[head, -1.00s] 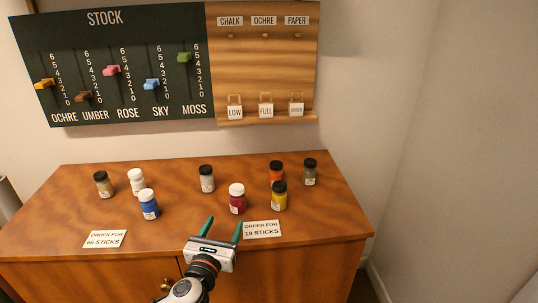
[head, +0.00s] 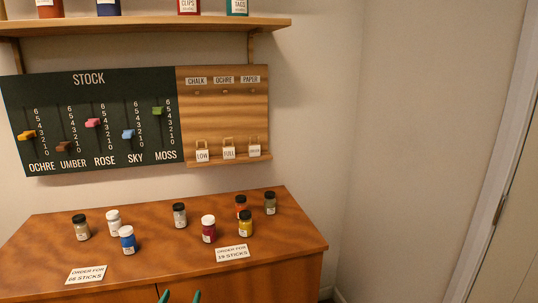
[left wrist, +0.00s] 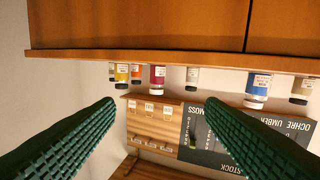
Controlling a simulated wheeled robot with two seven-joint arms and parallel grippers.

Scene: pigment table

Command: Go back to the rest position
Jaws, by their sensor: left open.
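My left gripper (head: 180,297) shows only as two green fingertips at the bottom edge of the head view, in front of the wooden cabinet (head: 290,280). Its fingers spread wide with nothing between them in the left wrist view (left wrist: 160,104). That view is upside down, with the cabinet top edge and jars beyond the fingers. The gripper is apart from the jars. The rest of the left arm is out of the head view. My right gripper is in neither view.
Several jars stand on the cabinet, including a blue one (head: 128,241), a red one (head: 208,231) and a yellow one (head: 246,228). Two order cards (head: 232,253) lie near the front edge. The stock board (head: 90,120) and a shelf (head: 150,27) are on the wall.

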